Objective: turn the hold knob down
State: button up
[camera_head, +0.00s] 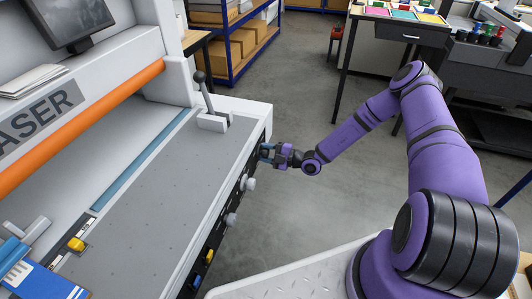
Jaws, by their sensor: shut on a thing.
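My gripper (266,153) is at the far end of the black front panel (218,240) of a big grey-white machine. Its dark fingers are shut on a knob there, which they mostly hide. Two pale round knobs stick out nearer to me on the same panel, one just below the gripper (250,184) and one further down (232,219). The panel's labels are too small to read, so I cannot tell from print which knob is the hold knob. The turn of the gripped knob cannot be made out.
A lever with a black ball (199,77) stands on the machine's grey bed (150,190). A blue and a yellow control (209,256) sit at the panel's near end. An ink table (400,22) stands at the back right. The floor (310,110) beside the panel is clear.

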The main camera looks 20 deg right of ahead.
jog(key=shift+f, duration=0.1)
dwell(0.4)
jog(key=o, duration=0.9)
jog(key=shift+d, duration=0.1)
jog(key=v, duration=1)
jog(key=shift+s+d, duration=0.25)
